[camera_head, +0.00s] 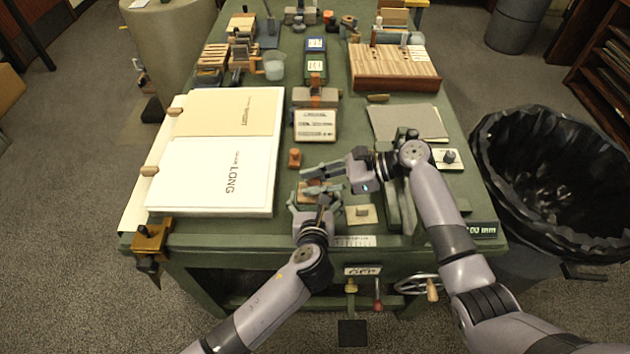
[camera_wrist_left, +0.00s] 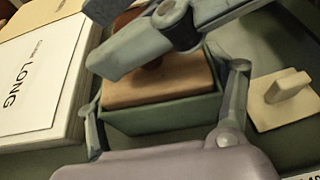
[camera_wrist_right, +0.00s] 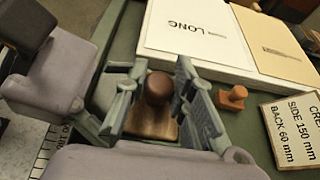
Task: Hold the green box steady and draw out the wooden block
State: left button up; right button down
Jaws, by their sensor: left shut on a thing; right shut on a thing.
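The green box (camera_wrist_left: 165,118) stands near the front edge of the bench. The wooden block (camera_wrist_left: 150,88) sits in it, with its top showing at or a little above the rim; how deep it reaches is hidden. My left gripper (camera_head: 316,198) is shut on the box, one finger on each side, as the left wrist view shows. My right gripper (camera_head: 312,181) comes in from the right above the box. Its fingers are closed on the block's round dark brown knob (camera_wrist_right: 157,88), with the wooden block (camera_wrist_right: 152,121) below them.
A beige piece with a raised grip (camera_head: 362,214) lies right of the box. A small orange-brown knobbed piece (camera_head: 294,158) stands behind it. The big white LONG board (camera_head: 210,175) lies left. A labelled plate (camera_head: 315,125) is farther back. A black-lined bin (camera_head: 545,160) stands right of the bench.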

jog(key=shift+r, duration=0.4)
dwell(0.5)
jog(key=shift+r, duration=3.4)
pick_arm(q)
jog(key=o, duration=1.4)
